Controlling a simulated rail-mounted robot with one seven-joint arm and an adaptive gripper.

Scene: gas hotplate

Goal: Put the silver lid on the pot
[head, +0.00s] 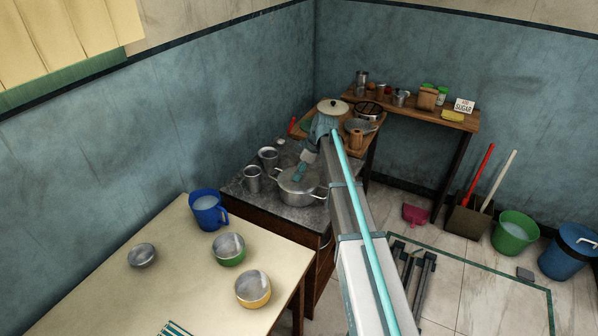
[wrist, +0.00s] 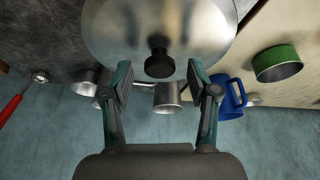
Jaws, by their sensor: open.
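The pot (head: 297,196) is a silver two-handled pot on the dark worktop in the head view. The silver lid (wrist: 115,28) with its black knob (wrist: 159,64) fills the top of the wrist view. In the head view the lid (head: 287,181) appears to lie over the pot's mouth; whether it sits fully flush I cannot tell. My gripper (wrist: 160,75) is open, its teal-backed fingers spread on either side of the knob with gaps. In the head view my gripper (head: 299,174) is just above the lid, and my arm partly covers the area behind it.
Two metal mugs (head: 252,180) (head: 268,158) stand left of the pot. A blue jug (head: 208,210), a green bowl (head: 229,250) and a yellow bowl (head: 253,290) stand on the cream table. A cream lid (head: 333,106) is at the back, beside a cluttered shelf (head: 425,110).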

